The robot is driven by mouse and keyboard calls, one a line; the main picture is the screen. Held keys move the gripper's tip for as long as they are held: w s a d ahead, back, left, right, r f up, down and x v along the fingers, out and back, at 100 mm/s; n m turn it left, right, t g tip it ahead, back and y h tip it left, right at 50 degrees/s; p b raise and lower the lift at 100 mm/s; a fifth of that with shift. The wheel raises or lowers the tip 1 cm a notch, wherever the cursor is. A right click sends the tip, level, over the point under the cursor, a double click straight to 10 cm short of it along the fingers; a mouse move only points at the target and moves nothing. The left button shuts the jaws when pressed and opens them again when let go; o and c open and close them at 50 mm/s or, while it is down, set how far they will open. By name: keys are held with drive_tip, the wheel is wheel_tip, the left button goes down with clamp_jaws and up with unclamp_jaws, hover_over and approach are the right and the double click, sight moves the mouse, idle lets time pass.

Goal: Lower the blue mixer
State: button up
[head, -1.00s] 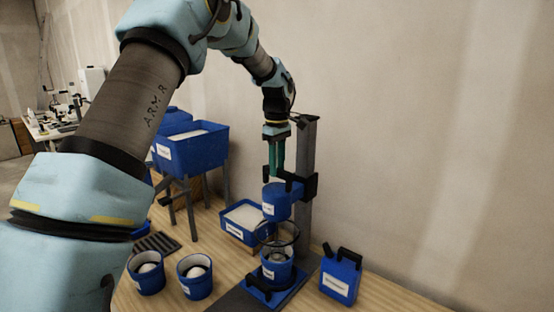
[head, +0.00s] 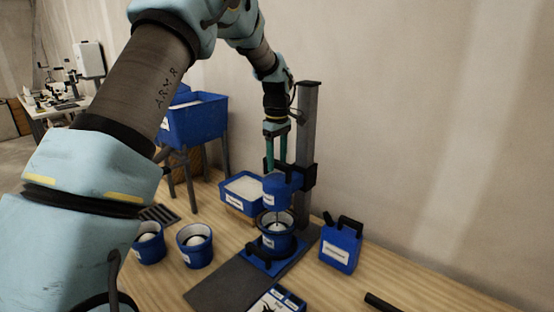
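The blue mixer (head: 277,190) hangs on an upright grey stand (head: 308,130), above a blue bucket (head: 277,239) on the stand's base. A thin shaft runs down from the mixer into the bucket, and a dark ring lies close to the bucket's rim. The shaft's lower end is hidden in the bucket. My gripper (head: 276,166) points straight down at the top of the mixer. Its green fingers are a little apart, with the mixer's dark handle seemingly between them; the exact contact is small and partly hidden.
Two blue buckets (head: 195,246) stand to the left on the wooden table. A blue jug (head: 341,245) stands close on the right. A blue tray with white contents (head: 242,181) is behind. A labelled box (head: 278,301) and a black rod (head: 384,303) lie in front.

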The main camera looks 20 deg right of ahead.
drive_tip(key=shift+r, duration=0.1)
wheel_tip(320, 180, up, 11)
drive_tip(key=b, duration=0.2)
idle(0.4)
drive_tip(key=shift+f, duration=0.2)
drive_tip(key=s+a+f+m, duration=0.2)
drive_tip(key=s+a+f, duration=0.1)
drive_tip(key=a, duration=0.7)
drive_tip(key=s+a+f+m+t, duration=0.1)
drive_tip(key=s+a+f, duration=0.1)
drive_tip(key=a, duration=0.7)
drive_tip(key=s+a+f+m, duration=0.2)
drive_tip(key=s+a+f, duration=0.1)
drive_tip(key=a, duration=0.7)
drive_tip(key=s+a+f+m, duration=0.1)
drive_tip(key=s+a+f, duration=0.2)
drive_tip(key=s+a, duration=0.4)
drive_tip(key=shift+s+a+f+m+t, duration=0.25)
drive_tip(key=shift+s+f+m+t, duration=0.1)
drive_tip(key=shift+s, duration=0.5)
